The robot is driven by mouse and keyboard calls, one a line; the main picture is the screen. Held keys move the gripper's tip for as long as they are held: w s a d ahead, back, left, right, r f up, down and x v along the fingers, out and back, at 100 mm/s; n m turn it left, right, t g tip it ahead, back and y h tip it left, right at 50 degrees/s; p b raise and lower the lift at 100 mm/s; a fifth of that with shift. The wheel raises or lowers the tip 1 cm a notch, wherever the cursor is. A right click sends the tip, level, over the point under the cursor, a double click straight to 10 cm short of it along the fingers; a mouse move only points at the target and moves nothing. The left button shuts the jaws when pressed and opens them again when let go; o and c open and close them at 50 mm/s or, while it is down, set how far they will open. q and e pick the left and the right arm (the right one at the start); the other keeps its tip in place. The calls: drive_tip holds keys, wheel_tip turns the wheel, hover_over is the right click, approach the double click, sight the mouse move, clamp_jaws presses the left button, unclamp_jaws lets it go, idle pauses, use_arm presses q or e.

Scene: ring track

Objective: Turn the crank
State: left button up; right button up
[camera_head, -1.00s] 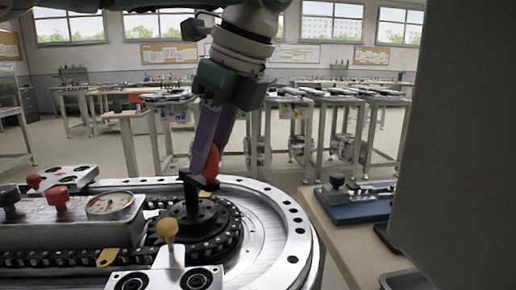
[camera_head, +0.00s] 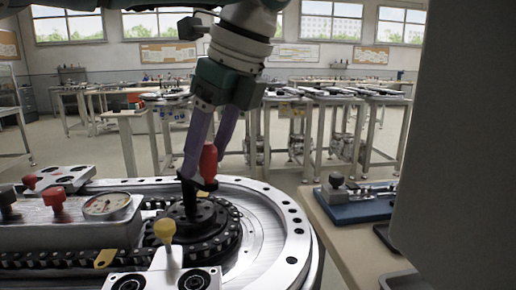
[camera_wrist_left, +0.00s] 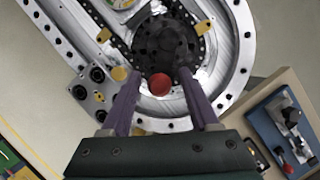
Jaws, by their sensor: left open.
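The crank is a black arm (camera_head: 190,200) on a dark round hub, with an upright red handle (camera_head: 209,160) at its outer end. The red handle also shows from above in the left wrist view (camera_wrist_left: 160,84). My left gripper (camera_head: 206,165), with two purple fingers, reaches down at the handle. In the left wrist view (camera_wrist_left: 158,75) its fingers are spread with the handle between them, and a gap shows on each side. Contact with the handle cannot be made out. My right gripper is not in view.
The crank's hub sits on a silver ring track (camera_head: 285,225) with a black chain (camera_head: 60,260). A yellow knob (camera_head: 164,230) stands in front, and a gauge (camera_head: 106,205) and red knob (camera_head: 54,196) stand left. A side table (camera_head: 345,235) bears a blue fixture (camera_head: 360,208).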

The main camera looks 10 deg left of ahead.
use_arm(q)
drive_tip(key=shift+r, duration=0.1)
drive_tip(key=w+p+v, duration=0.1)
drive_tip(key=p+v, duration=0.6)
drive_tip(key=v, duration=0.2)
drive_tip(key=shift+s+d+r, duration=0.15)
drive_tip(key=shift+s+r, duration=0.15)
drive_tip(key=shift+s, duration=0.2)
